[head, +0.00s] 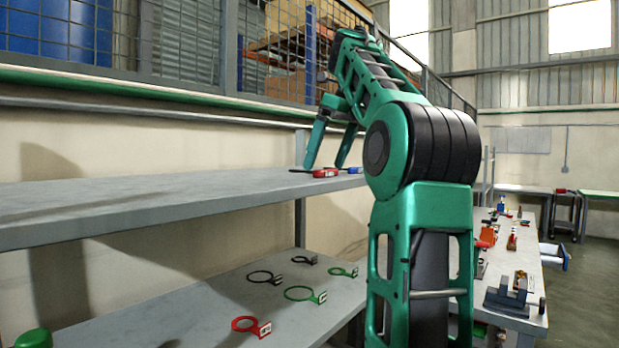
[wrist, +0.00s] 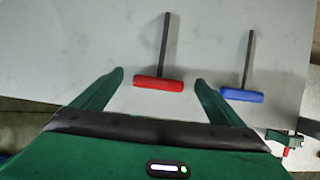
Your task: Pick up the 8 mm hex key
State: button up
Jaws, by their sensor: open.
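Two T-handled hex keys lie on the upper grey shelf: one with a red handle (wrist: 158,84) and one with a blue handle (wrist: 242,95), each with a dark shaft. No size marking is readable, so I cannot tell which is the 8 mm one. In the wrist view my gripper (wrist: 160,80) is open, with the red handle between its fingertips and the blue one outside the right finger. In the head view my gripper (head: 326,166) points down at the shelf's right end, by the red handle (head: 325,173) and the blue handle (head: 354,171). Contact cannot be told.
The upper shelf (head: 150,195) is otherwise bare to the left. On the lower shelf (head: 200,310) lie several tagged rings in red, green and black. A bench (head: 535,262) with tools and fixtures stands at the right. A wall and mesh railing run behind the shelves.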

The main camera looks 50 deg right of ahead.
jog(key=shift+w+f, duration=0.2)
jog(key=shift+f, duration=0.5)
jog(key=c, duration=1.2)
jog(key=shift+w+a+r, duration=0.1)
